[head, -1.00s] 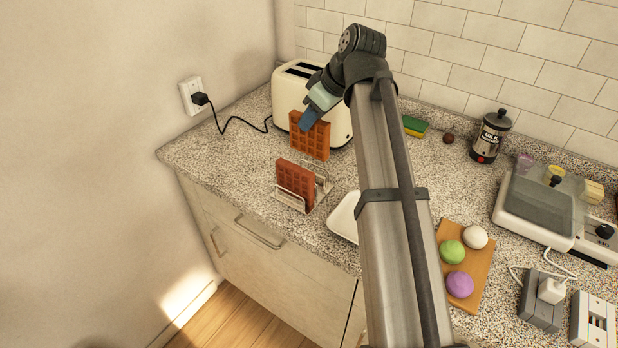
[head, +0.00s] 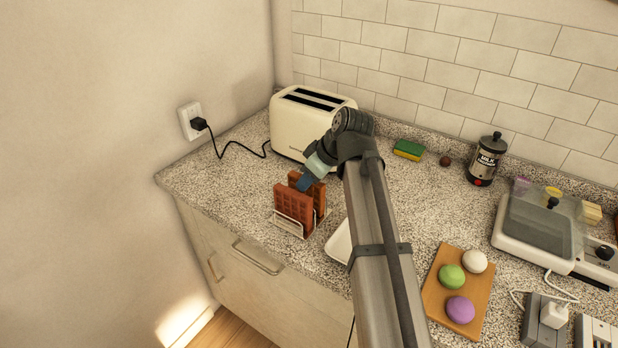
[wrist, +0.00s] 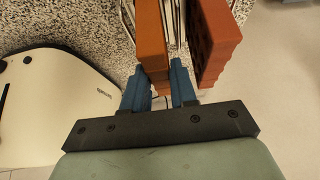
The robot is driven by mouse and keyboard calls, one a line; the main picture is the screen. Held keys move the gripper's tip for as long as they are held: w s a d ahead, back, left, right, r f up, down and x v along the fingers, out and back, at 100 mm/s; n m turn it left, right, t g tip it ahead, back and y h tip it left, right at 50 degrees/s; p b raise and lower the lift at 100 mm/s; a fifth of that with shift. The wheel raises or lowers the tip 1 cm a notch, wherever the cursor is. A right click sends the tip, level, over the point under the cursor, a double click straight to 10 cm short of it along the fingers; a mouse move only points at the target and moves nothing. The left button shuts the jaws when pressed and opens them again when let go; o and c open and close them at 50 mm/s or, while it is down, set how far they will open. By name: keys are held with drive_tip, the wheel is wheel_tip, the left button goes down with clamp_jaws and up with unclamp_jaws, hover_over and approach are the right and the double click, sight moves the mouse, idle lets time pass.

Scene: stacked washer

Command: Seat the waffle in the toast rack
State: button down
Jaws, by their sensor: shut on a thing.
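The held waffle (head: 315,192) is reddish brown and upright, behind the other waffle. In the wrist view the held waffle (wrist: 151,38) shows edge-on between the blue fingers. My gripper (head: 305,182) is shut on its upper edge; the fingers also show in the wrist view (wrist: 158,86). The wire toast rack (head: 289,226) stands on the counter, and its wires (wrist: 176,24) show beside the held waffle. A second waffle (head: 292,211) stands in the front of the rack, apart from the held one. Whether the held waffle's lower edge touches the rack is hidden.
The cream toaster (head: 300,125) stands close behind the rack. A white dish (head: 339,243) lies right of the rack, partly behind my arm. A board (head: 439,287) with coloured balls is farther right. The counter left of the rack is clear.

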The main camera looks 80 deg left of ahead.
drive_tip(key=c, duration=0.9)
unclamp_jaws()
drive_tip(key=shift+f, duration=0.1)
drive_tip(key=v, duration=1.2)
